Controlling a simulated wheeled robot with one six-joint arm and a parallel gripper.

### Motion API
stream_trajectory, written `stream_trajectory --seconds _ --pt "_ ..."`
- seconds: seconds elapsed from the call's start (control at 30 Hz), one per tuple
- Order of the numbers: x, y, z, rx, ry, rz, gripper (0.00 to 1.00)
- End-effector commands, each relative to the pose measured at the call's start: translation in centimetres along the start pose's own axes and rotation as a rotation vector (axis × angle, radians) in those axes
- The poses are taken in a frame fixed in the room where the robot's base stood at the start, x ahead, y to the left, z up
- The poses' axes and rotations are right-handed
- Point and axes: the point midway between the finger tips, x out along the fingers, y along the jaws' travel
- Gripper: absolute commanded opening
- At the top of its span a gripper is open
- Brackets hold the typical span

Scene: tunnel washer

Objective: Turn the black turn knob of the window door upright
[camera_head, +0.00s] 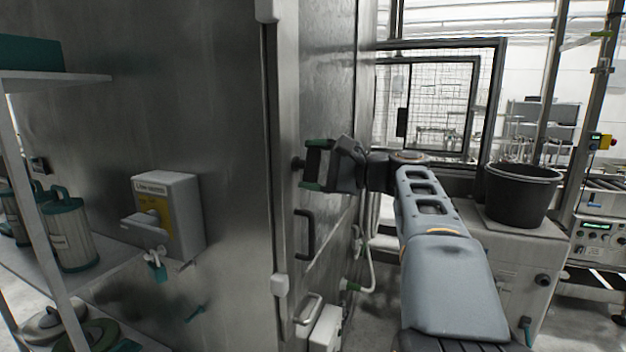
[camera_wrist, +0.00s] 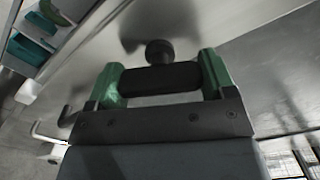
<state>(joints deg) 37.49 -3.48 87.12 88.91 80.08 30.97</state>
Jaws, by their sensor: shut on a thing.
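The black turn knob (camera_wrist: 160,80) is a dark bar on a round stem (camera_wrist: 158,51) that comes out of a brushed-steel panel (camera_head: 310,90). In the wrist view, the bar lies between the two green fingers of my gripper (camera_wrist: 163,79), one at each end. In the head view, my gripper (camera_head: 314,165) reaches in from the right, with one green fingertip above the other. The knob's stem shows at its left, against the panel, and the bar is mostly hidden by the gripper there. My gripper is shut on the knob.
A dark handle (camera_head: 304,234) sits below on the same panel. A grey dispenser box (camera_head: 168,215) is on the steel wall at left, near shelves with canisters (camera_head: 68,235). At right are a mesh-windowed frame (camera_head: 440,100) and a black bucket (camera_head: 522,195).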

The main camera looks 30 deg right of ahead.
Motion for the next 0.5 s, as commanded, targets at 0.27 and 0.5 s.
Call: stream_trajectory --seconds 0.27,0.5 --pt "0.00 0.37 -0.17 -0.222 0.000 0.002 0.53" --pt "0.00 0.25 -0.14 -0.354 0.000 0.002 0.53"
